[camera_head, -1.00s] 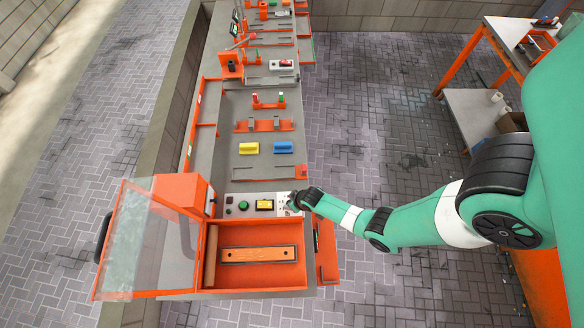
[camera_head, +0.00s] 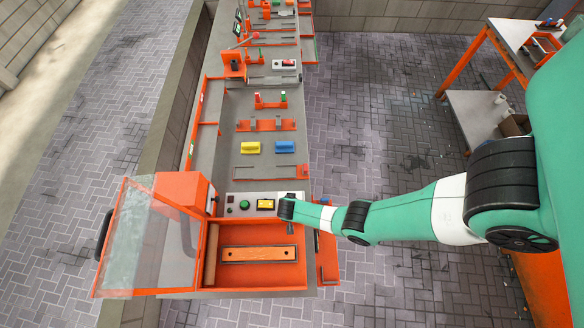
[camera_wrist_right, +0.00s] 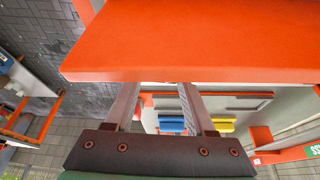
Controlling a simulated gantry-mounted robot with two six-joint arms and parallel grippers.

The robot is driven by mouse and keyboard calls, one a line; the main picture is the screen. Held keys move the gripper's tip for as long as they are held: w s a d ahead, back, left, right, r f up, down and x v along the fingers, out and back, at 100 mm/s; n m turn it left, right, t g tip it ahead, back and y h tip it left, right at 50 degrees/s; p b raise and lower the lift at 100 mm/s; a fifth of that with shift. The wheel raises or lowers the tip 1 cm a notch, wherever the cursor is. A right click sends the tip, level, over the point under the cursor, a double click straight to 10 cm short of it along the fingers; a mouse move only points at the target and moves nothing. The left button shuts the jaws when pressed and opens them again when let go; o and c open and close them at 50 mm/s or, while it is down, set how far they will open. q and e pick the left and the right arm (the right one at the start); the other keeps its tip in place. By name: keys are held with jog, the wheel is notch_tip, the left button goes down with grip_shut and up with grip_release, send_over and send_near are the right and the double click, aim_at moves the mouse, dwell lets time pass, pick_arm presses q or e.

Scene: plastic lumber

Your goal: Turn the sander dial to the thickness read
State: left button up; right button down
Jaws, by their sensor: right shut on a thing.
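The sander is an orange box (camera_head: 213,270) with its clear lid (camera_head: 140,240) swung open to the left. My left gripper is not in view.
Beyond the strip, a yellow block (camera_head: 250,147) and a blue block (camera_head: 284,146) sit on the long bench. Orange racks (camera_head: 265,125) and other fixtures stand farther back. An orange-framed table (camera_head: 475,115) stands at the right, with paved floor between.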

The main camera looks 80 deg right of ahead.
jog(key=shift+m+g, duration=0.5)
jog(key=shift+m, duration=0.7)
jog(key=shift+c, duration=1.2)
grip_release()
jog(key=shift+w, duration=0.1)
